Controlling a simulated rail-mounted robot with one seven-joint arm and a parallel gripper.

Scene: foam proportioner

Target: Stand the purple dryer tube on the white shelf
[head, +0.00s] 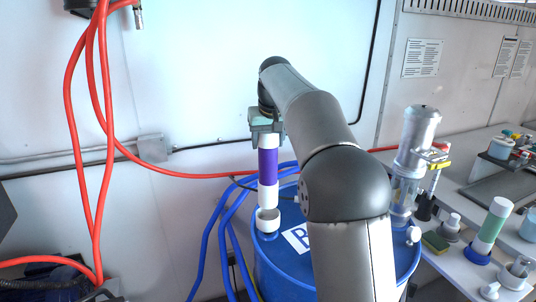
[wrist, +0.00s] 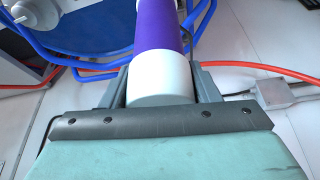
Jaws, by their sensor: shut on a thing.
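The purple dryer tube (head: 268,163) is a white cylinder with a wide purple band. It hangs upright below my gripper (head: 266,126), which is shut on its white upper end. In the wrist view the tube (wrist: 158,28) runs away between the two fingers of my gripper (wrist: 163,88). Its lower end is at a white round socket (head: 268,220) on top of the blue drum (head: 270,262); I cannot tell whether it is inside or just above. A white shelf or bench top (head: 455,272) lies at the right.
A clear and metal cylinder (head: 416,140) stands right of my arm. Blue hoses (head: 222,225) and a red hose (head: 70,130) run at the left.

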